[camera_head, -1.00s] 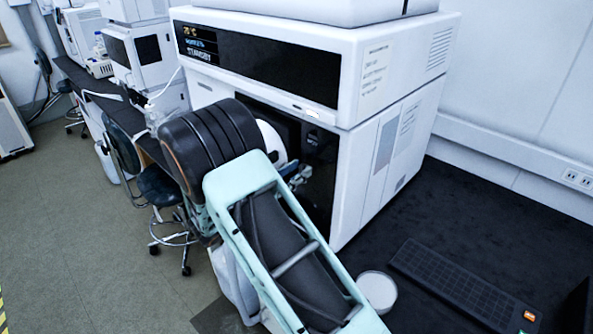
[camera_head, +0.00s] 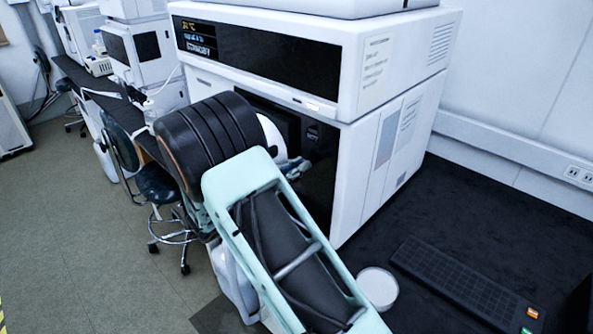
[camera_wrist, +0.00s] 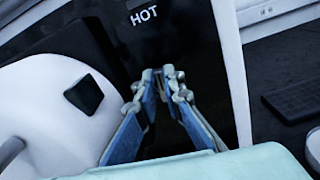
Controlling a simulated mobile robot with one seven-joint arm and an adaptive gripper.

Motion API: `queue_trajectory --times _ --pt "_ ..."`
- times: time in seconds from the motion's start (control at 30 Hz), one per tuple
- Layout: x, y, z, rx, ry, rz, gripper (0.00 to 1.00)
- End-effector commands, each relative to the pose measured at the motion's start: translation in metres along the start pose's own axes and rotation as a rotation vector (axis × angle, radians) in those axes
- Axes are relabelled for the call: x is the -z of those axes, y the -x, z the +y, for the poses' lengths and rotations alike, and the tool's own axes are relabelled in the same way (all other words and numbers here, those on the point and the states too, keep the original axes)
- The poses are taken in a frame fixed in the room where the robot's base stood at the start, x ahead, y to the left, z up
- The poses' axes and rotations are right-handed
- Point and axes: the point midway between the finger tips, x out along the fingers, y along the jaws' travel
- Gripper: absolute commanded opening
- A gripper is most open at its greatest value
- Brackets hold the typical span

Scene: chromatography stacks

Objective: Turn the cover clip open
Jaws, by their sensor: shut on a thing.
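The white instrument (camera_head: 385,80) stands on the dark bench, with a glossy black front cover (camera_head: 318,185) below its display. The cover also fills the middle of the wrist view (camera_wrist: 200,50), with a white "HOT" label on it. My gripper (camera_head: 298,167) is at this cover, and most of it is hidden behind my arm in the head view. In the wrist view my gripper (camera_wrist: 162,80) has its fingertips close together at the cover, below the label. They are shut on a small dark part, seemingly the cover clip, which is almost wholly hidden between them.
A round white tub (camera_head: 377,287) and a black keyboard (camera_head: 465,285) are on the bench to the right. A stool (camera_head: 160,190) stands on the floor at left. More instruments (camera_head: 140,55) line the bench behind. The dark bench right of the instrument is mostly clear.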

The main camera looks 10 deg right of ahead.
Motion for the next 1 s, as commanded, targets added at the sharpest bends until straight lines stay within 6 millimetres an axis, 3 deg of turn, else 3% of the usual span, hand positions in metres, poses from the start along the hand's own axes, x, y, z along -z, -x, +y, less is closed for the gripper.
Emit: queue_trajectory --times 1.0 --pt "0.017 0.0 -0.015 0.0 -0.941 0.001 0.0"
